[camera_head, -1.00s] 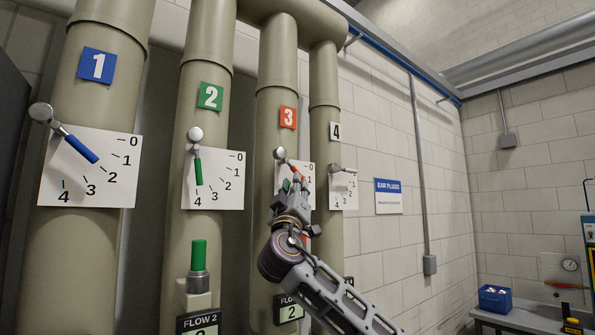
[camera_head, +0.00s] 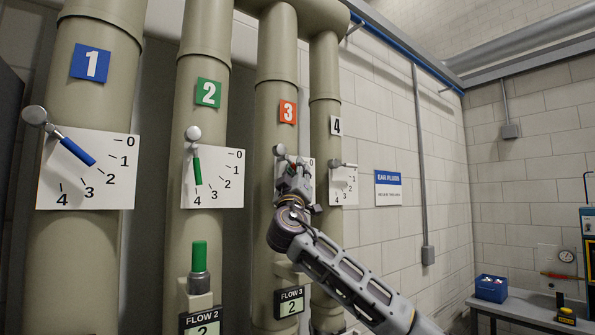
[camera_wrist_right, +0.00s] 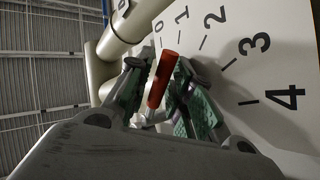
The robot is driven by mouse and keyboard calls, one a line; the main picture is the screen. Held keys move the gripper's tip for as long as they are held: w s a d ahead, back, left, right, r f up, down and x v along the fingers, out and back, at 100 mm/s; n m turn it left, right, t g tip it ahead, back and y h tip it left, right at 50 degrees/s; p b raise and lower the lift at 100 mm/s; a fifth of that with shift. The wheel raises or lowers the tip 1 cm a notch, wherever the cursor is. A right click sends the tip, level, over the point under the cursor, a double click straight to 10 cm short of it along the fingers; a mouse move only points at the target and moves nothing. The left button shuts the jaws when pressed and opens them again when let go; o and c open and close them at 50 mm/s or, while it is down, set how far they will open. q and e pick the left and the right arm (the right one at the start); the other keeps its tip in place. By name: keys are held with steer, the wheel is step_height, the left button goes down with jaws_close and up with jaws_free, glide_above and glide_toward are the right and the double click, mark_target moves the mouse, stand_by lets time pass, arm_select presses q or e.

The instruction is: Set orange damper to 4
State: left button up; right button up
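The orange damper handle (camera_wrist_right: 162,78) shows in the right wrist view between the two fingers of my right gripper (camera_wrist_right: 163,82). It points toward the low end of its dial, around the 0 and 1 marks. The dial plate (camera_wrist_right: 275,60) with marks 0 to 4 lies behind and right of the fingers. In the head view my right gripper (camera_head: 294,180) covers most of the handle and of the dial under the orange 3 sign (camera_head: 288,112). The fingers are spread around the handle, and I see no clear grip on it. My left gripper is out of view.
The blue damper (camera_head: 77,151), the green damper (camera_head: 197,170) and damper 4 (camera_head: 343,164) sit on neighbouring pipes. The FLOW 3 display (camera_head: 291,302) reads 2. A bench with a blue bin (camera_head: 491,288) stands at the far right.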

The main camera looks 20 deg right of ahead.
jaws_close()
stand_by(0.5)
